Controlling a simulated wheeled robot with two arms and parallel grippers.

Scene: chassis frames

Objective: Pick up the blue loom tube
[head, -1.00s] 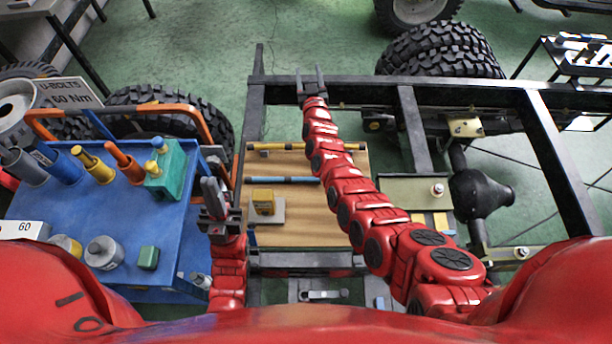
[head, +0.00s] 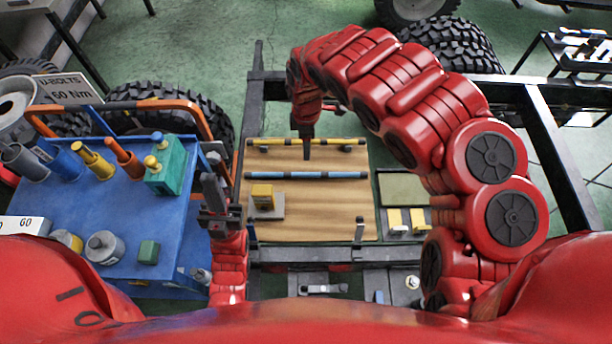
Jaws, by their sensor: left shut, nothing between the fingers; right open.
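The blue loom tube (head: 285,175), with dark bands, lies crosswise on the wooden board (head: 315,215). A similar yellow tube (head: 270,142) lies parallel behind it. My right gripper (head: 307,155) points down over the board, between the two tubes in the picture. It is seen nearly edge-on, open and empty; its height above the board is hard to judge. My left gripper (head: 211,190) is shut and empty, left of the board by the blue cart's edge.
A yellow block on a grey base (head: 263,197) stands on the board's left part. The blue cart (head: 130,225) at left carries several coloured fittings and an orange rail (head: 150,104). Dark chassis beams (head: 540,110) surround the board. Small yellow-topped parts (head: 405,221) lie at right.

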